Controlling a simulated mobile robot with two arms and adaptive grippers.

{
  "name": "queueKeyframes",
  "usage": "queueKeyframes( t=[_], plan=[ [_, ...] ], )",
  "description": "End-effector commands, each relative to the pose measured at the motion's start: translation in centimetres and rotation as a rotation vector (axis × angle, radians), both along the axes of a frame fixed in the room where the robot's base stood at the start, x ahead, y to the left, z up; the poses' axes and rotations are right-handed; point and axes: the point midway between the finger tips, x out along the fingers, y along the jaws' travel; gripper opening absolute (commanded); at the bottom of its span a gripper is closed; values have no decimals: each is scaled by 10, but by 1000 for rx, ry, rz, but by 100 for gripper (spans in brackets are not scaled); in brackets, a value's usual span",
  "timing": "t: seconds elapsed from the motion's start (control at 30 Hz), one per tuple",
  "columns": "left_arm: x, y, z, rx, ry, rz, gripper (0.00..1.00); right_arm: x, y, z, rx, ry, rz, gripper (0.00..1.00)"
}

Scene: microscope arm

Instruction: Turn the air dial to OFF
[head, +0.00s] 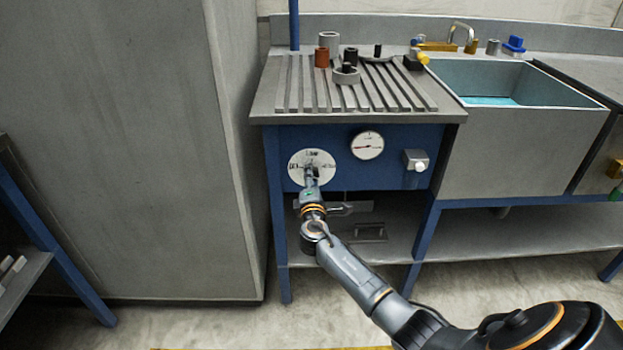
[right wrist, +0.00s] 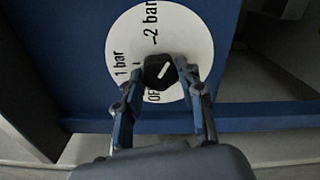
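The air dial is a round white plate (head: 297,159) on the blue front panel below the worktop. In the right wrist view the plate (right wrist: 190,35) shows the marks "1 bar" at left, "2 bar" at the top and a partly hidden "OFF" below. Its black knob (right wrist: 159,71) has a short white line slanting from lower left to upper right. My right gripper (head: 310,168) is at the dial; in the right wrist view its fingers (right wrist: 161,73) are on both sides of the knob and appear to touch it. My left gripper is not in view.
A round pressure gauge (head: 367,145) and a grey box with a white knob (head: 416,160) sit right of the dial. Above is a ribbed worktop (head: 272,95) with small cylinders. A sink (head: 525,150) stands at right, a tall grey cabinet (head: 120,130) at left.

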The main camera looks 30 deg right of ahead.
Motion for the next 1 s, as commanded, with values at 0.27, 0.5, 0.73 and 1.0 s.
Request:
queueKeyframes(
  t=[0.27, 0.5, 0.73, 1.0],
  plan=[
    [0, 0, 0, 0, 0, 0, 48, 0, 0, -1, 1, 1, 1, 61],
    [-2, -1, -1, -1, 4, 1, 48, -6, 4, -2, 1, 2, 0, 61],
    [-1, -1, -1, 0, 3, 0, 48, -40, 25, -2, 3, 1, 2, 61],
    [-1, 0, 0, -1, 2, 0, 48, -86, 52, -2, 3, 2, 1, 61]
  ],
)
